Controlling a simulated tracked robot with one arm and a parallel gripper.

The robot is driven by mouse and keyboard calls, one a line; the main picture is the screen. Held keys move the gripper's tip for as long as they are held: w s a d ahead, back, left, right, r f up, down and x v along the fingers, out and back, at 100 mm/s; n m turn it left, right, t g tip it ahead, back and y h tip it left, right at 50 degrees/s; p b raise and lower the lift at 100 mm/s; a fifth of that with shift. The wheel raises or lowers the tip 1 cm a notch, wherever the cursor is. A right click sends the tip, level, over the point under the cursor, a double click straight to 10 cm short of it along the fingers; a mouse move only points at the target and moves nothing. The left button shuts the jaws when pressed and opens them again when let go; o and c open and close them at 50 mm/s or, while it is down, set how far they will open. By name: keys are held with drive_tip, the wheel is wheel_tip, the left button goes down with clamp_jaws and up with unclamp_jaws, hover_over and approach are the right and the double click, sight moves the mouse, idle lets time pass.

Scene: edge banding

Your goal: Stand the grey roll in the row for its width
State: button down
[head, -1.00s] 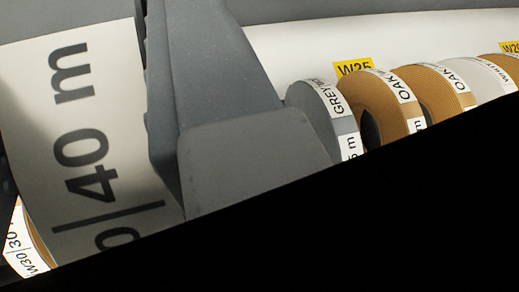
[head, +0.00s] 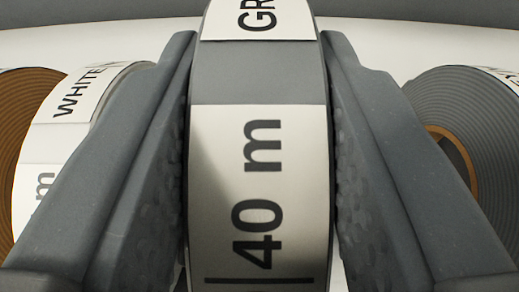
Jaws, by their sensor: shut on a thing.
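The grey roll (head: 258,85) stands upright in the middle of the head view, its edge toward me. Its white labels read "GR" at the top, cut off by the frame, and "40 m" below. My gripper (head: 258,120) is shut on the grey roll, one dark finger against each flat side. The width mark on its label is cut off at the bottom edge. The roll's lower part and what lies under it are hidden.
A roll labelled "WHITE" (head: 72,125) stands close left of my left finger, with a brown roll (head: 25,130) beyond it. A grey roll with a brown core (head: 465,110) stands close right of my right finger. A pale surface (head: 370,45) lies behind.

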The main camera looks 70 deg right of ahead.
drive_tip(key=shift+f, duration=1.85)
drive_tip(key=c, duration=1.1)
unclamp_jaws()
drive_tip(key=shift+r, duration=0.3)
drive_tip(key=v, duration=1.2)
